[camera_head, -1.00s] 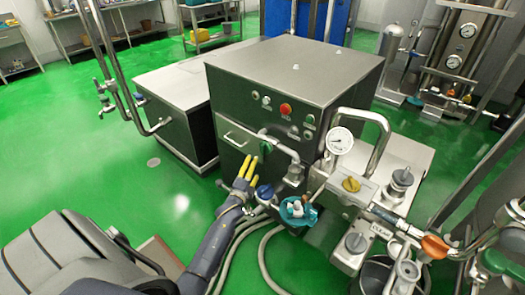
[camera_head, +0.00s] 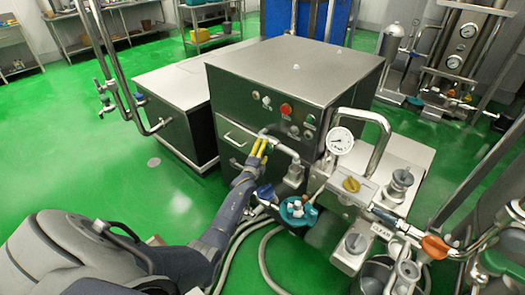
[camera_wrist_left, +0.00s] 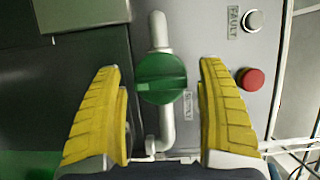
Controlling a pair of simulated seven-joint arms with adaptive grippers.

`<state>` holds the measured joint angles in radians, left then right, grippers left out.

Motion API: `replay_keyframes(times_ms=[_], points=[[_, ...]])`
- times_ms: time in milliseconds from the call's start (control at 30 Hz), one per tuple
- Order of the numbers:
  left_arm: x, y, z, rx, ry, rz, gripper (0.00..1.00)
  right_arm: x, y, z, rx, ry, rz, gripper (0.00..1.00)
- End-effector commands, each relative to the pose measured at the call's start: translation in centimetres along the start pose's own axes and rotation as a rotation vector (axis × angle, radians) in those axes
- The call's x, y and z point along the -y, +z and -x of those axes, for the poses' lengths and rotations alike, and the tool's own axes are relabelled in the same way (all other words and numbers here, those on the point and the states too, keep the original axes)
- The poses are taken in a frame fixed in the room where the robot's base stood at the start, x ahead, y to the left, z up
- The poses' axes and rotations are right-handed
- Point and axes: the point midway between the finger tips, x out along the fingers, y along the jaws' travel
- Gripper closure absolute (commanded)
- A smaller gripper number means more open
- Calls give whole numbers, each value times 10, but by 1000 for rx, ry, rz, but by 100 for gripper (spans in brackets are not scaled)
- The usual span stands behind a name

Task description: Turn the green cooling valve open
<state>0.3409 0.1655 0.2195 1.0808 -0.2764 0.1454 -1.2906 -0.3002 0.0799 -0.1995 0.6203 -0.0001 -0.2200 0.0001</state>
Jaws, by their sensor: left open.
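The green cooling valve (camera_wrist_left: 162,78) is a round green knob on a pale pipe in the left wrist view. It sits in front of the grey machine panel, with its grip ridge roughly level in that view. My left gripper (camera_head: 259,147) is open and its yellow fingers point at the machine front. In the left wrist view the spread fingers (camera_wrist_left: 162,66) flank the knob on both sides, with a visible gap on each side. In the head view the fingers hide the knob. My right gripper is not in view.
The steel machine (camera_head: 295,70) carries a red button (camera_head: 285,109). A blue handle (camera_head: 265,192) and a teal part (camera_head: 298,211) lie below my left fingers.

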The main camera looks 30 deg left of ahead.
Motion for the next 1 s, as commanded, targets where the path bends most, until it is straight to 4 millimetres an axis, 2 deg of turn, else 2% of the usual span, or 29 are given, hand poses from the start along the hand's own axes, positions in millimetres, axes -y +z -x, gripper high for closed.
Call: replay_keyframes(times_ms=[367, 833, 1000], points=[[0, 0, -2, 0, 0, 0, 25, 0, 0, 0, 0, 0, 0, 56], [0, 0, -2, 0, 0, 0, 79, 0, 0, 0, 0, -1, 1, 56], [0, 0, -2, 0, 0, 0, 81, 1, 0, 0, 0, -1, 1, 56]])
